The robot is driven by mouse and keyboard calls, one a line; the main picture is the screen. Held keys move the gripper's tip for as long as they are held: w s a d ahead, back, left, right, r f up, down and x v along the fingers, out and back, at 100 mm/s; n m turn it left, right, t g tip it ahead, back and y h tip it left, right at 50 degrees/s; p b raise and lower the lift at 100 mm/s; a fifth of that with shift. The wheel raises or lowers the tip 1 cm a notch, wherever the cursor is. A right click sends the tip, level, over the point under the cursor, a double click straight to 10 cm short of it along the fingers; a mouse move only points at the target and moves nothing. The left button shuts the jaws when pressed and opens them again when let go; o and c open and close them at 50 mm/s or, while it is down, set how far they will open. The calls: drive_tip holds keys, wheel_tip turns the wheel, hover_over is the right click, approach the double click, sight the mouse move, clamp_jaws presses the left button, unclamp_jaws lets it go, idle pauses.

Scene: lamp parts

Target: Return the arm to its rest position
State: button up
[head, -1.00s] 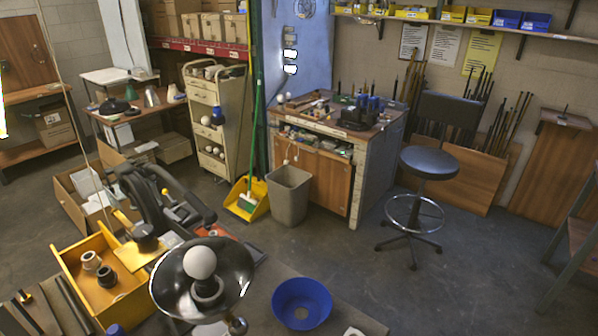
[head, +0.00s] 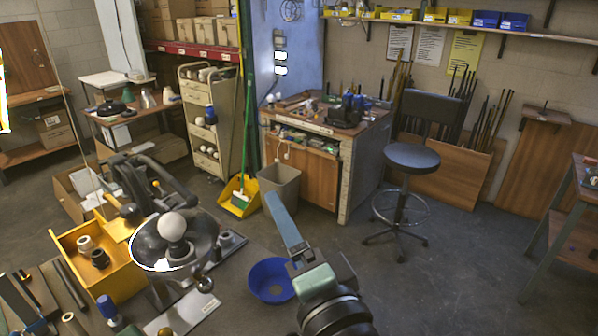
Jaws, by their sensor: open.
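My gripper (head: 282,218) reaches up from the bottom centre of the head view, blue-grey at the front with a dark wrist behind it. I see it from behind and the side, so its two fingers are hard to separate. Nothing shows held in it. It stands right of the lamp and overlaps the right edge of the blue bowl (head: 262,277) in the picture. The lamp has a dark, shiny shade (head: 150,246) facing up, with a white bulb (head: 172,226) in it. The shade and bulb are apart from my gripper.
A yellow tray (head: 122,283) with small ring-shaped parts lies left of the lamp. A black jointed device (head: 150,180) stands behind it. A grey bin (head: 280,184), a workbench (head: 345,180) and a stool (head: 411,158) are farther back.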

drive_tip(key=s+r+n+t+h, duration=0.2)
drive_tip(key=s+r+n+t, duration=0.1)
drive_tip(key=r, duration=0.7)
drive_tip(key=s+d+r+n+t+h, duration=0.1)
drive_tip(key=s+r+n+t+h, duration=0.1)
drive_tip(key=r, duration=0.8)
drive_tip(key=s+r+n+t+h, duration=0.3)
drive_tip(key=s+r+n+t, duration=0.2)
drive_tip(key=r, duration=0.5)
drive_tip(key=shift+s+d, duration=0.3)
drive_tip(key=shift+s, duration=0.1)
